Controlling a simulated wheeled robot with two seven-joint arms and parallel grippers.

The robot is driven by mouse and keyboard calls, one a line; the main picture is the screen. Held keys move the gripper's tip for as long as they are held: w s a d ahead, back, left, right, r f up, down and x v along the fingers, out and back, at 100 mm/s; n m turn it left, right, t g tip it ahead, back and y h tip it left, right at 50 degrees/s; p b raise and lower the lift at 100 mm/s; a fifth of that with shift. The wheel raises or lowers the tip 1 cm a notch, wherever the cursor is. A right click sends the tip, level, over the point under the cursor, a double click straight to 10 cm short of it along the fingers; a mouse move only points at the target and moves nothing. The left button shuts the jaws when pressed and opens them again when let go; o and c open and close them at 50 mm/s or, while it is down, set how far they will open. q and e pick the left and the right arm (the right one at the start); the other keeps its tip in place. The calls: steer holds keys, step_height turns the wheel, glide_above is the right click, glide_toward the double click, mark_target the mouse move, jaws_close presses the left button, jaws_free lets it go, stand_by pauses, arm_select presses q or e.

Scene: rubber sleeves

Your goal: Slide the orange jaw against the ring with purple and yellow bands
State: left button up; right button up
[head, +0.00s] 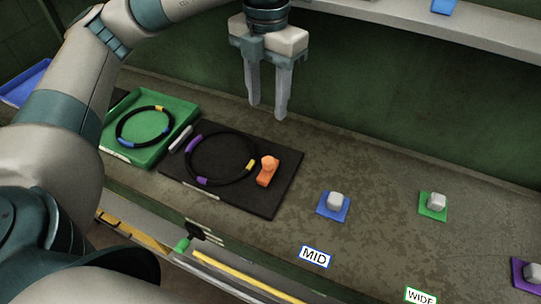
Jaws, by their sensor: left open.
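The ring with purple and yellow bands (216,183) is a black loop lying flat on a dark square board (279,196). The orange jaw (267,172) stands on the same board, just right of the ring by its yellow band; I cannot tell whether they touch. A grey bar (180,139) lies at the ring's left side. My left gripper (268,112) is open and empty, pointing down above the bench behind the board's back edge. My right gripper is not in view.
A green tray (180,112) with another black ring (144,126), banded blue and yellow, is at left. A blue pad (325,212) and a green pad (428,213) bear grey blocks at right. A shelf (420,25) runs along the back. Bench between is clear.

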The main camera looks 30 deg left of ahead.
arm_select(q)
steer(key=p, duration=0.6)
glide_toward(267, 161)
step_height(267, 161, down, 7)
steer(key=shift+f, duration=0.65)
steer(key=shift+c, duration=0.4)
jaws_close()
